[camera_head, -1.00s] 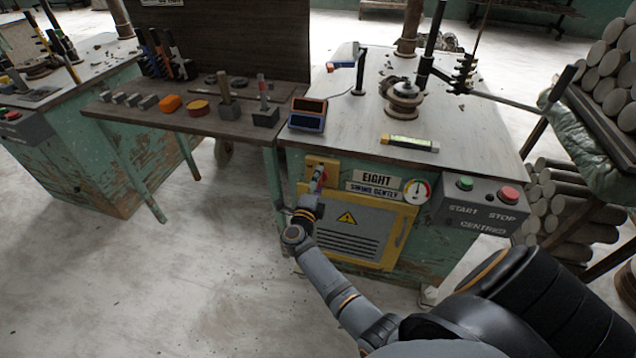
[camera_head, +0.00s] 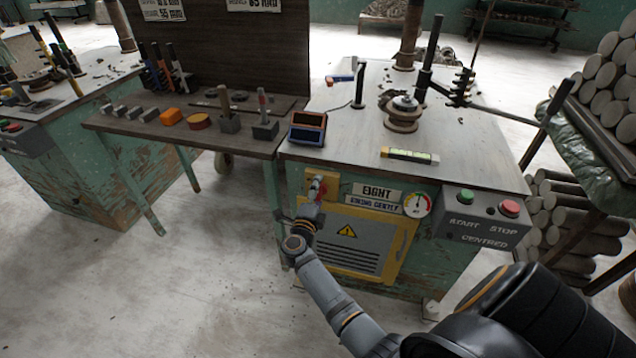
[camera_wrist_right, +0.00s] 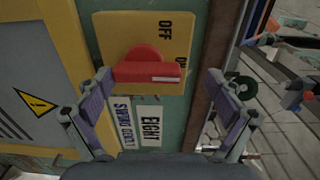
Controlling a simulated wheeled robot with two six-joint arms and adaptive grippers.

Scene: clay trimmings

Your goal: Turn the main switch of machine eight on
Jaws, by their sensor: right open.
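Machine eight (camera_head: 400,270) is a green cabinet with an "EIGHT" plate (camera_head: 377,191). Its main switch (camera_head: 317,187) is a red rotary handle on a yellow plate at the upper left of the front. In the right wrist view the red handle (camera_wrist_right: 150,72) points right, with a white mark near its right end. "OFF" and a partly hidden second label are printed on the yellow plate (camera_wrist_right: 120,28), above the handle in that view. My right gripper (camera_wrist_right: 158,92) is open, its fingers on either side of the handle; contact is unclear. My left gripper is out of view.
A start/stop box (camera_head: 480,218) and a gauge (camera_head: 417,204) are on the same front. A yellow-framed vent panel (camera_head: 350,245) lies below the switch. A side bench (camera_head: 190,130) with tools stands at left. The floor in front is clear.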

